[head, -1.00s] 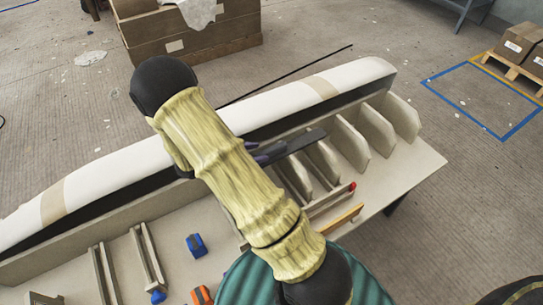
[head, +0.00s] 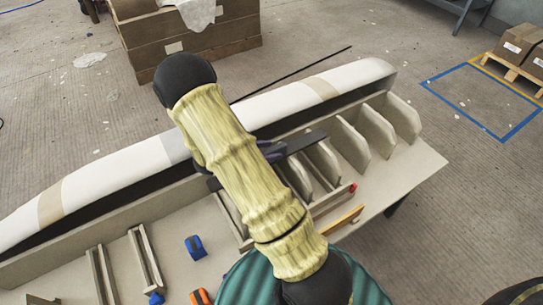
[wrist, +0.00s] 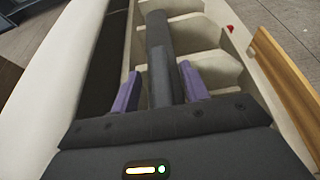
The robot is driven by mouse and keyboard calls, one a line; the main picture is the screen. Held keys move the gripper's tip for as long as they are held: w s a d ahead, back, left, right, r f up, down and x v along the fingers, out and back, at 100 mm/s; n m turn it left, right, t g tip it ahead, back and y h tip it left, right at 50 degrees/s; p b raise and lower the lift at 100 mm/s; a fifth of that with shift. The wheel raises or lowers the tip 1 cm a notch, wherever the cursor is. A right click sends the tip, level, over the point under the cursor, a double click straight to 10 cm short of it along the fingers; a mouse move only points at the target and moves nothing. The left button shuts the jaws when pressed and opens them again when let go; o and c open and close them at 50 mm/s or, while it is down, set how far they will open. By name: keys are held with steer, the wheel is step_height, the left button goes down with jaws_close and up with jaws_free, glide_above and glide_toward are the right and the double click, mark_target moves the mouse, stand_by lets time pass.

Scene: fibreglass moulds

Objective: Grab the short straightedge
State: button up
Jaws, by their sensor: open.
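A dark flat bar, which looks like the short straightedge (head: 306,142), lies across the upright pale ribs beside the long white mould. My arm hides its middle in the head view. In the wrist view the straightedge (wrist: 158,35) runs away from me, between the two purple fingers of my gripper (wrist: 160,86). The fingers are apart, one on each side of the bar, with the right finger closer to it. I cannot tell whether either finger touches it. My gripper (head: 270,150) is mostly hidden behind my arm in the head view.
The white mould (head: 110,180) lies along the back of the table (head: 405,180). Upright ribs (head: 350,145) stand close around the bar. A wooden strip (head: 342,220), a blue tape-like item (head: 196,247) and an orange one (head: 200,297) lie nearer. Table space at right is clear.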

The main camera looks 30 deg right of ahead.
mark_target(268, 151)
jaws_close()
steer(key=shift+r, duration=0.15)
step_height(268, 151, up, 10)
steer(key=p, duration=0.2)
stand_by(0.5)
stand_by(0.4)
